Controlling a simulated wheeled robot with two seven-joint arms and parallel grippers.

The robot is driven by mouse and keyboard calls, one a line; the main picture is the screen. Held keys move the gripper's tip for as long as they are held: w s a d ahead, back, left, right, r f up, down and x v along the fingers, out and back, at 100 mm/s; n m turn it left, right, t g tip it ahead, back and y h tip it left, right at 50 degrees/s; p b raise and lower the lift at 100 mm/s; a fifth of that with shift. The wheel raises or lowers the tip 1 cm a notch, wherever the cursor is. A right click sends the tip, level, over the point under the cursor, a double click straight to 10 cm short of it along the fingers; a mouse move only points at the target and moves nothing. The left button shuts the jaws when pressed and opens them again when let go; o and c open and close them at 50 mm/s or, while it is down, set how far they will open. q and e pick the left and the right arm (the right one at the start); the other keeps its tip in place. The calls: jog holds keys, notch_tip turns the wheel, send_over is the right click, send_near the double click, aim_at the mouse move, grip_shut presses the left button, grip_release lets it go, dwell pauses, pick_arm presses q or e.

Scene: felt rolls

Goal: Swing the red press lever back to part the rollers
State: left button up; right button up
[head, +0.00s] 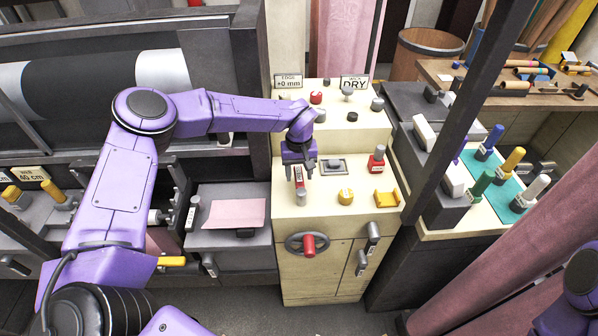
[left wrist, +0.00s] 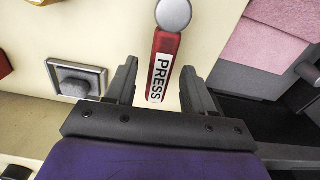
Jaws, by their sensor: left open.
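The red press lever (head: 299,178) stands on the cream console top, under my left gripper. In the left wrist view the lever (left wrist: 164,62) carries a white PRESS label and a round grey knob (left wrist: 174,14). My left gripper (head: 299,171) is open, its two fingers on either side of the lever's labelled end in the left wrist view (left wrist: 158,88). I see a gap between each finger and the lever. The rollers (head: 115,75), one dark with pale ends, lie at the upper left. My right gripper is not in view.
A red-hubbed handwheel (head: 308,244) is on the front. A pink felt sheet (head: 236,213) lies on the left tray.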

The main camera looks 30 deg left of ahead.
aim_at(299, 175)
pick_arm(q)
notch_tip(299, 175, up, 10)
jog(key=b, duration=0.2)
jog(key=shift+r, duration=0.25)
